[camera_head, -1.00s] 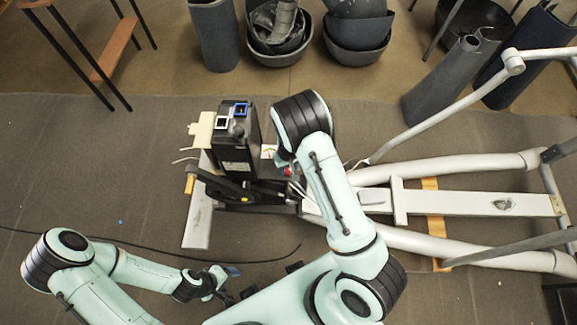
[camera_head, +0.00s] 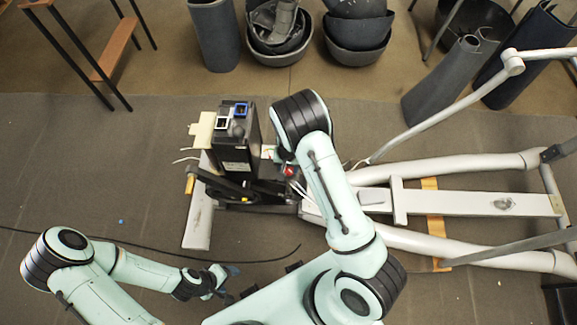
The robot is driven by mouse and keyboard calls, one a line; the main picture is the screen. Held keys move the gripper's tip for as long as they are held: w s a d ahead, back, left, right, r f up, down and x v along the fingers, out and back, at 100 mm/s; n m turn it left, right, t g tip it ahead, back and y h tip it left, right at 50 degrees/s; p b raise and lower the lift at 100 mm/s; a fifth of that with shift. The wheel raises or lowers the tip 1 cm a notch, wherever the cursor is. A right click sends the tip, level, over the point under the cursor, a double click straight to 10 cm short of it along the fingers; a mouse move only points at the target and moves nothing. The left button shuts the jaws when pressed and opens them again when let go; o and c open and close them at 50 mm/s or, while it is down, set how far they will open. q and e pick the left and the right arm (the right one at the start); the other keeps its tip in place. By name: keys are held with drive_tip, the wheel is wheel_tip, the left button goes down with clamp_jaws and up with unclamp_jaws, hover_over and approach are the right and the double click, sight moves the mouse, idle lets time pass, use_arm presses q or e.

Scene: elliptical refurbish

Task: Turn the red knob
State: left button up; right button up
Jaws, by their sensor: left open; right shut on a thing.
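The red knob (camera_head: 288,170) is a small red spot on the black frame of the elliptical machine (camera_head: 236,165). It shows just left of my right forearm. My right gripper (camera_head: 284,161) is at the knob, under my own wrist, and is shut on it. Its fingertips are mostly hidden by the arm, so the grip itself is hard to see. My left gripper (camera_head: 224,281) is open and empty, low in the picture, well apart from the machine.
The machine's pale rails (camera_head: 460,202) stretch to the right. A black cable (camera_head: 150,247) lies across the grey mat (camera_head: 90,170). Dark bowls (camera_head: 277,32) and cylinders (camera_head: 214,35) stand along the back, with a stool (camera_head: 113,55) at the upper left. The left mat is mostly clear.

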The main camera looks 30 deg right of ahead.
sight(289, 169)
drive_tip(key=o, duration=1.1)
drive_tip(key=shift+c, duration=0.2)
use_arm(q)
drive_tip(key=shift+w+r+p, duration=0.75)
drive_tip(key=shift+w+r, duration=0.15)
drive_tip(key=shift+r, duration=0.1)
use_arm(e)
wheel_tip(289, 169, up, 14)
drive_tip(key=shift+f, duration=0.25)
drive_tip(key=s+a+f+n+g+y, duration=0.1)
drive_tip(key=s+a+f+n, duration=0.1)
drive_tip(key=s+f, duration=1.15)
drive_tip(key=s+a+f+y, duration=0.2)
drive_tip(key=s+a+f, duration=0.1)
drive_tip(key=s+a, duration=0.4)
drive_tip(key=shift+s+a+f+n+t+y, duration=0.3)
drive_tip(key=shift+s+a+y, duration=0.1)
drive_tip(key=shift+a, duration=0.25)
